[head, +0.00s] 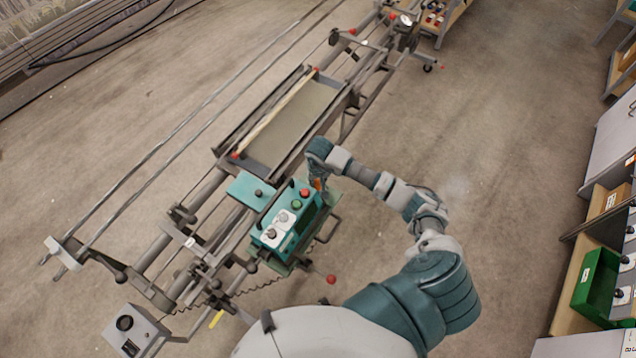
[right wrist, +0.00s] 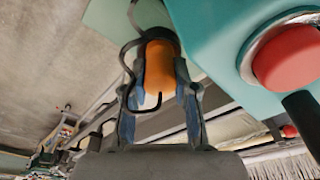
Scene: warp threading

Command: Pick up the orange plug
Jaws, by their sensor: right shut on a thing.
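The orange plug (right wrist: 160,65) is in the right wrist view, between the two fingers of my right gripper (right wrist: 160,88). The fingers are shut on its sides. A dark hooked wire or cable curves over and in front of the plug. In the head view the right gripper (head: 318,182) is beside the teal control box, and only a small bit of orange (head: 317,184) shows there. Whether the plug touches a surface beneath it cannot be told. My left gripper is not in view.
The teal control box (head: 272,243) with red and green buttons is right next to the gripper; its red button (right wrist: 288,57) is close in the wrist view. The machine frame with a flat tray (head: 318,102) lies beyond. Open floor (head: 490,140) is to the right.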

